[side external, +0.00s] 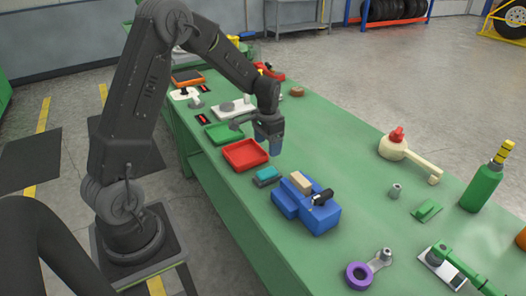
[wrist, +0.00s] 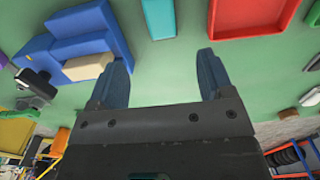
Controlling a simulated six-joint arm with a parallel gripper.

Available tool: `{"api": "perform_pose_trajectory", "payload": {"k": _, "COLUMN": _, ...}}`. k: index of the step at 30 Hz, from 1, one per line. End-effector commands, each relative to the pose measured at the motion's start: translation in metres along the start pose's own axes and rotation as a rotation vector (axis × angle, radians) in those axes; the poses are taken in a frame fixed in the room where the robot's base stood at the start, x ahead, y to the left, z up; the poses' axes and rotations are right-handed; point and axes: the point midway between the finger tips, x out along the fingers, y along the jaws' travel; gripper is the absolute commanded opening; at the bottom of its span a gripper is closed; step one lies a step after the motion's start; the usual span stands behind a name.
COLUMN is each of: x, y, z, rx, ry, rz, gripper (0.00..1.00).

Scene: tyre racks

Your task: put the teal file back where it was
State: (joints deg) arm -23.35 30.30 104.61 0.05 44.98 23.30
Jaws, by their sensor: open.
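A small teal block (side external: 267,172), which I take for the teal file, lies on a grey-blue base on the green bench, between the red tray and the blue stepped block. In the wrist view its teal face (wrist: 158,17) shows at the top edge, partly cut off. My gripper (side external: 276,146) hangs over the bench near the teal block and the red tray, apart from both. In the wrist view its two blue-grey fingers (wrist: 163,62) are spread, with only bare bench between them.
The red tray (side external: 245,154) and a green tray (side external: 222,133) stand near the bench's edge. The blue stepped block (side external: 305,210) carries a beige piece and a black part. A cream piece with a red knob (side external: 396,143) and a green bottle (side external: 482,186) stand farther right.

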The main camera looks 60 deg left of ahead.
Motion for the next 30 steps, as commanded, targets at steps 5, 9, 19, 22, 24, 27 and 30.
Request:
{"api": "perform_pose_trajectory", "payload": {"k": 5, "x": -0.041, "y": 0.023, "z": 0.008, "rx": 0.005, "ry": 0.05, "rz": -0.019, "gripper": 0.74}}
{"api": "perform_pose_trajectory", "payload": {"k": 9, "x": -0.094, "y": 0.06, "z": 0.032, "rx": 0.008, "ry": 0.13, "rz": -0.04, "gripper": 0.74}}
{"api": "perform_pose_trajectory", "payload": {"k": 19, "x": -0.176, "y": 0.139, "z": 0.129, "rx": 0.006, "ry": 0.335, "rz": -0.043, "gripper": 0.74}}
{"api": "perform_pose_trajectory", "payload": {"k": 22, "x": -0.185, "y": 0.155, "z": 0.16, "rx": 0.006, "ry": 0.393, "rz": -0.032, "gripper": 0.74}}
{"api": "perform_pose_trajectory", "payload": {"k": 24, "x": -0.189, "y": 0.163, "z": 0.178, "rx": 0.005, "ry": 0.426, "rz": -0.022, "gripper": 0.74}}
{"api": "perform_pose_trajectory", "payload": {"k": 27, "x": -0.19, "y": 0.17, "z": 0.198, "rx": 0.003, "ry": 0.462, "rz": -0.01, "gripper": 0.74}}
{"api": "perform_pose_trajectory", "payload": {"k": 30, "x": -0.189, "y": 0.174, "z": 0.209, "rx": 0.001, "ry": 0.482, "rz": -0.002, "gripper": 0.74}}
